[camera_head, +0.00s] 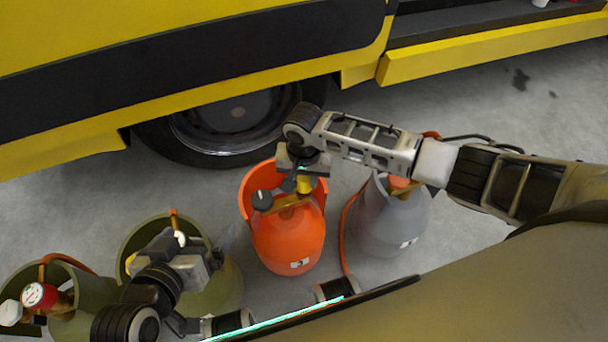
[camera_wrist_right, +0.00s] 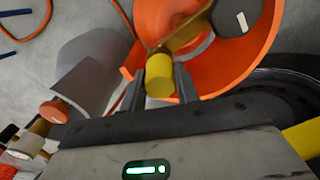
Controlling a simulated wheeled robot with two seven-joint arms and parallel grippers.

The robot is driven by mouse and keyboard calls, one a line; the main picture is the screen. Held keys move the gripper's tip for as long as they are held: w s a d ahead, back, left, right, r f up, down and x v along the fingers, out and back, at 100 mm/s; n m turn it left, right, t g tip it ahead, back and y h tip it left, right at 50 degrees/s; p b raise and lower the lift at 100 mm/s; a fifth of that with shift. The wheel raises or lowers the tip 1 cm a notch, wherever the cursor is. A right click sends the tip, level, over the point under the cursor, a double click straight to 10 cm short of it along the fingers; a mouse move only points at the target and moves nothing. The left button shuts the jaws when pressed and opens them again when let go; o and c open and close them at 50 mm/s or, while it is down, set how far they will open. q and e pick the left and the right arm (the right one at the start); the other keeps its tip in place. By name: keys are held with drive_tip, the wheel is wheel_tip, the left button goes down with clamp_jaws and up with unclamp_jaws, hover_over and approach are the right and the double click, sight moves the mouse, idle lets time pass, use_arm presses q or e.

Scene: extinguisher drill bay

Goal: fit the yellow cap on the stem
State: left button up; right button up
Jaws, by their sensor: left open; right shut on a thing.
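The yellow cap (camera_head: 304,185) is between the fingers of my right gripper (camera_head: 304,168), over the orange extinguisher (camera_head: 288,240). In the right wrist view the yellow cap (camera_wrist_right: 160,82) sits between the two dark fingertips of the right gripper (camera_wrist_right: 161,80), which is shut on it. A brass valve piece (camera_wrist_right: 186,34) with a black knob (camera_wrist_right: 236,16) lies right by the cap. The stem itself is not clearly seen, and I cannot tell whether the cap touches it. My left gripper (camera_head: 212,258) is open, over an olive container at the lower left.
A grey extinguisher (camera_head: 390,222) with an orange top stands right of the orange one. Olive containers (camera_head: 80,290) stand at the lower left, one with a red-and-white gauge (camera_head: 38,295). A yellow vehicle with a wheel (camera_head: 230,125) is behind. Bare floor (camera_head: 500,110) lies at right.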

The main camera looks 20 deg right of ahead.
drive_tip(key=shift+f+b, duration=0.4)
drive_tip(key=shift+f, duration=0.4)
idle(0.4)
drive_tip(key=o, duration=1.2)
